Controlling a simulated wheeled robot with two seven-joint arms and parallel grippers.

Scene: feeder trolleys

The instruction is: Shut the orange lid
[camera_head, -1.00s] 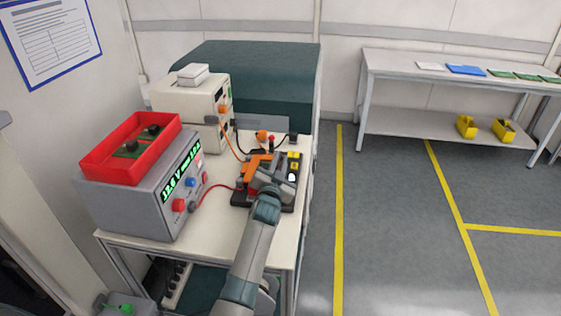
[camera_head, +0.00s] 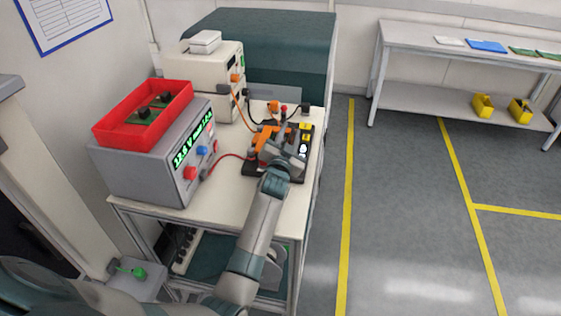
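The orange lid (camera_head: 264,137) is part of a small dark test fixture (camera_head: 251,170) on the front right of the white bench. The lid is partly covered by my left gripper (camera_head: 272,149), so its angle is hard to tell. My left arm comes in from the lower left, and its gripper is over the fixture, beside or against the lid. The fingers are small and partly hidden, so I cannot tell whether they are open or shut. Yellow blocks (camera_head: 305,128) sit on the fixture's far right part. My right gripper is not in view.
A grey power supply (camera_head: 140,178) with a red tray (camera_head: 111,134) stands left of the fixture. A cream instrument (camera_head: 202,67) stands behind, with cables running near the fixture. The floor to the right is open, with yellow lines and a shelf table (camera_head: 400,35).

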